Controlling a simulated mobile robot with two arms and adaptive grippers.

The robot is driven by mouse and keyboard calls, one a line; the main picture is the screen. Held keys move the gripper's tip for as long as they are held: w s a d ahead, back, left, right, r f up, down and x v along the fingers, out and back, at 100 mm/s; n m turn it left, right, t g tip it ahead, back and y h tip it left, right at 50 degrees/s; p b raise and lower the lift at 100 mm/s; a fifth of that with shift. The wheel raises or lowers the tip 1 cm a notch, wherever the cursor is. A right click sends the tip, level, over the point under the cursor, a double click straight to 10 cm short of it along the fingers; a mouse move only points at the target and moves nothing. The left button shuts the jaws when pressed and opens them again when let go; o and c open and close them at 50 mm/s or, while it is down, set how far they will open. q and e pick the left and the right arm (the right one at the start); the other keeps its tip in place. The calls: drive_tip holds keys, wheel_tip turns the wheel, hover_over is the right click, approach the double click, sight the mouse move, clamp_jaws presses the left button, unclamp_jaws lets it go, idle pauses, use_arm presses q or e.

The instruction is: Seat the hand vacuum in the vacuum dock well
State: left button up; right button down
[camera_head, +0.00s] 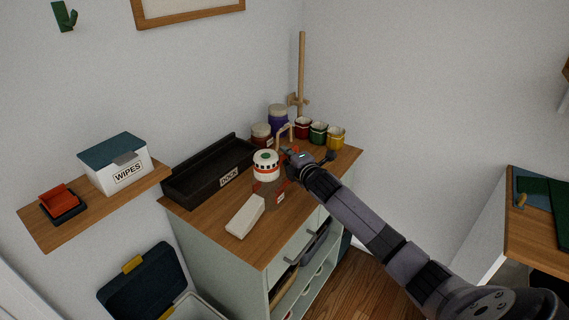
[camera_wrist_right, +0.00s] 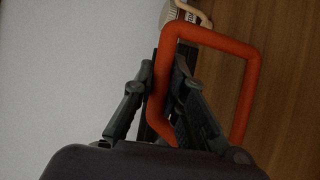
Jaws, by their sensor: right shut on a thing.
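The hand vacuum (camera_head: 266,172) has a white top with a green dot, a red band and a brownish body. It is over the cabinet top, just right of the dock's front end. My right gripper (camera_head: 291,157) is at its right side, shut on its red handle; the red handle loop (camera_wrist_right: 249,85) fills the middle of the wrist view, with the fingers (camera_wrist_right: 172,92) on its left bar. The black vacuum dock (camera_head: 207,175), an open tray labelled DOCK, lies along the wall. Its well floor is partly hidden. My left gripper is not in view.
A white block (camera_head: 245,216) is in front of the vacuum; I cannot tell if they join. Jars (camera_head: 278,119) and several coloured mugs (camera_head: 319,132) stand behind. A wipes box (camera_head: 117,167) stands on the left shelf. Bare wood (camera_head: 205,215) shows before the dock.

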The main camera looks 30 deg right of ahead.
wheel_tip(320, 180, up, 18)
hover_over(261, 158)
drive_tip(key=w+d, duration=0.4)
drive_tip(key=d, duration=0.7)
drive_tip(key=s+a+f, duration=0.1)
drive_tip(key=a+f, duration=0.2)
drive_tip(key=s+a+f+n+y, duration=0.1)
drive_tip(key=a+f, duration=0.2)
drive_tip(key=a, duration=0.1)
drive_tip(key=s+a+f+y, duration=0.1)
drive_tip(key=a+f, duration=0.2)
drive_tip(key=shift+a+b, duration=0.25)
drive_tip(key=shift+b, duration=0.15)
drive_tip(key=s+a+f+n+y, duration=0.1)
drive_tip(key=s+a+f, duration=0.3)
drive_tip(key=s+a, duration=0.2)
drive_tip(key=s+a+f+y, duration=0.1)
drive_tip(key=s+a+f, duration=0.2)
drive_tip(key=s+a, duration=0.4)
drive_tip(key=s+h, duration=0.2)
drive_tip(key=s, duration=0.7)
drive_tip(key=a+r+n+g+y, duration=0.2)
drive_tip(key=a+n+g+y, duration=0.6)
drive_tip(key=a+n+y, duration=0.4)
drive_tip(key=a+y, duration=0.2)
drive_tip(key=a, duration=0.3)
drive_tip(key=shift+w+a+r+y, duration=0.3)
drive_tip(key=shift+r, duration=0.05)
drive_tip(key=shift+f+g, duration=0.1)
drive_tip(key=shift+g, duration=0.3)
